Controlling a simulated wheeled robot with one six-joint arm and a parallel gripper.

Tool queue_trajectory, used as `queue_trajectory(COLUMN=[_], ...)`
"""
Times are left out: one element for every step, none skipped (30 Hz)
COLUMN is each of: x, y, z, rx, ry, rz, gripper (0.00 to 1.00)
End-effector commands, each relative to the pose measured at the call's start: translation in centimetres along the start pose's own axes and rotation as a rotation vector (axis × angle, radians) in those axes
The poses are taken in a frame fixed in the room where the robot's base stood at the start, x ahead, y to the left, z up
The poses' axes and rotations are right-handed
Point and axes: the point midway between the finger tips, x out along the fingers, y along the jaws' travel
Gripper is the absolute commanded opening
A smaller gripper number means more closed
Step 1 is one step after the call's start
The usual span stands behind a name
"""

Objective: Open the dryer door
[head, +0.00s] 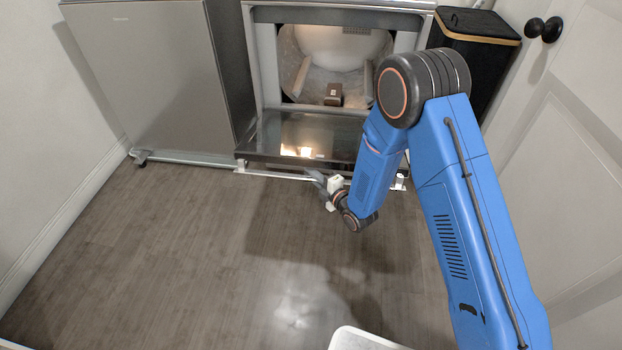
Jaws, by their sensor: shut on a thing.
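The dryer (264,50) stands at the back centre. Its door (285,128) is folded down to about level in front of the opening, with its dark glossy inner face up. The drum (335,45) shows behind it, with a small brown and white object (334,94) at the opening. My gripper (317,180) is at the door's front edge, right of its middle, and is shut on the door there. The exact grip spot is small and partly hidden by the wrist.
A grey washer-like cabinet (150,75) stands to the left of the dryer. A black bin (470,45) with a wooden rim is at its right. A white room door (575,140) with a black knob lines the right side.

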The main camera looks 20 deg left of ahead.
Motion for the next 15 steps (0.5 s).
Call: queue_trajectory(x=[0.00,0.00,0.00,0.00,0.00,-0.01,-0.01,-0.01,-0.01,-0.01,-0.01,-0.01,-0.01,-0.01,-0.01], y=[0.14,0.14,0.13,0.13,0.13,0.12,0.12,0.11,0.11,0.10,0.09,0.08,0.07,0.06,0.06], z=[0.10,0.10,0.09,0.09,0.09,0.09,0.09,0.09,0.09,0.08,0.07,0.06,0.05,0.04,0.03], rx=[-0.001,-0.001,-0.001,-0.001,-0.001,-0.001,-0.001,-0.001,-0.001,-0.001,-0.001,-0.001,-0.001,-0.001,-0.001], ry=[-0.002,-0.002,-0.002,-0.002,-0.002,-0.002,-0.002,-0.002,-0.001,-0.001,-0.001,-0.001,-0.001,-0.001,-0.001], rz=[0.003,0.003,0.002,0.003,0.003,0.002,0.002,0.002,0.002,0.002,0.002,0.002,0.002,0.001,0.001], gripper=[0.00,0.00,0.00,0.00,0.00,0.00,0.00,0.10,0.14,0.14,0.14,0.14,0.14,0.14,0.14])
